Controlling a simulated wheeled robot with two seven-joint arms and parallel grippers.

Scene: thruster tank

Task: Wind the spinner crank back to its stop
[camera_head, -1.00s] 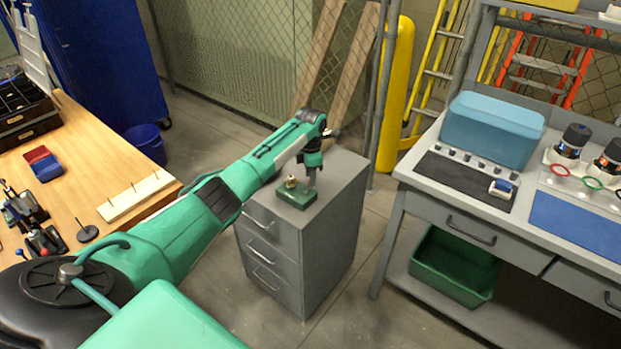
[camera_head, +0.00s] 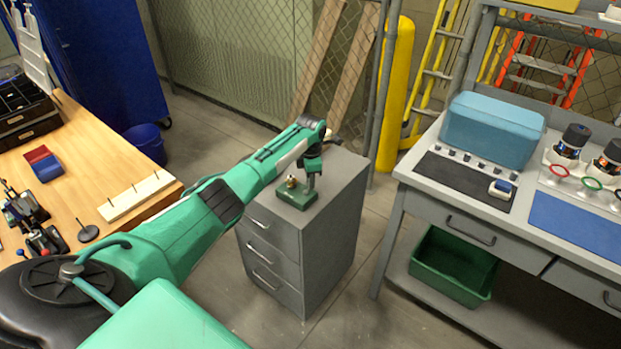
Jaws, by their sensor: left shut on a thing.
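The spinner (camera_head: 299,206) is a small dark green box with a brass-coloured part on top. It sits on top of the grey drawer cabinet (camera_head: 330,190). My left arm reaches in from the left, and my left gripper (camera_head: 311,186) points down at the right side of the spinner. It is shut on the spinner's crank, which is too small and too covered to make out clearly. My right gripper is not in view.
A wooden bench (camera_head: 75,190) with a pegged board (camera_head: 135,196) stands at the left. A grey workbench (camera_head: 480,215) with a blue case (camera_head: 492,128) stands at the right, a green bin (camera_head: 452,270) below it.

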